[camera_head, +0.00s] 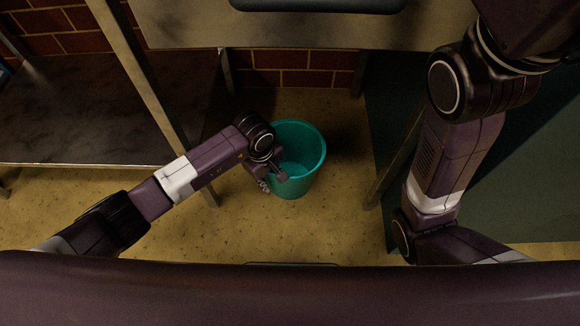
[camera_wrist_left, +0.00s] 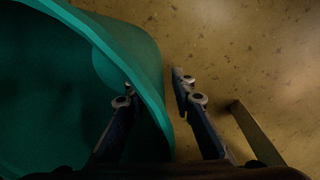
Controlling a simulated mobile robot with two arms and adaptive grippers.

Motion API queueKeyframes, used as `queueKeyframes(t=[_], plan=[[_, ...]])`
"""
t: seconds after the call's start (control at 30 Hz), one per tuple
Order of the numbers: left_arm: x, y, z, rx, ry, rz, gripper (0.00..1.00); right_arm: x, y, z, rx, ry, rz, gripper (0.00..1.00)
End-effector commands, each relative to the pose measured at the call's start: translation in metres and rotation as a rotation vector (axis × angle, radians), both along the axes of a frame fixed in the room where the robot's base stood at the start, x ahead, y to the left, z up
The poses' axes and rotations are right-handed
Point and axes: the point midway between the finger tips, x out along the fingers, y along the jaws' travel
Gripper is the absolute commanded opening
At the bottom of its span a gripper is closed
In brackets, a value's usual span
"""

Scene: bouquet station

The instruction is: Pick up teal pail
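The teal pail (camera_head: 312,155) stands upright on the floor in the middle of the head view. In the left wrist view the pail (camera_wrist_left: 50,95) fills the left side, with its rim running down between the fingers. My left gripper (camera_head: 272,182) is at the pail's near left rim. In the left wrist view the gripper (camera_wrist_left: 154,83) is open, one finger inside the pail and the other outside. A narrow gap shows between the outer finger and the wall. My right gripper is out of view; only my right arm shows.
A dark low shelf (camera_head: 90,110) is left of the pail. A counter (camera_head: 190,28) crosses above, before a brick wall (camera_head: 300,70). A table leg (camera_head: 397,165) and a dark green surface (camera_head: 520,190) are at the right. Floor near the pail (camera_head: 320,225) is clear.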

Motion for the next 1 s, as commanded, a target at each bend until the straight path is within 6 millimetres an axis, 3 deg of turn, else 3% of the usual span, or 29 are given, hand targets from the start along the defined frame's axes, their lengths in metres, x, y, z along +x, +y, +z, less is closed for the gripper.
queueKeyframes(t=[0.03, 0.23, 0.77, 1.0], plan=[[0.000, 0.000, 0.000, 0.000, 0.000, 0.000, 0.22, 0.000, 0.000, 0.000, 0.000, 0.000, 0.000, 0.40], [0.000, 0.000, 0.000, 0.000, 0.000, 0.000, 0.00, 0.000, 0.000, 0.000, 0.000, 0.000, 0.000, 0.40], [0.001, 0.000, 0.002, -0.001, -0.002, 0.000, 0.00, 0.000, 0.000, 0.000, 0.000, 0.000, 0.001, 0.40], [0.002, 0.000, 0.019, -0.001, -0.004, 0.001, 0.00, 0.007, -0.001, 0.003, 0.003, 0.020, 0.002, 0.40]])
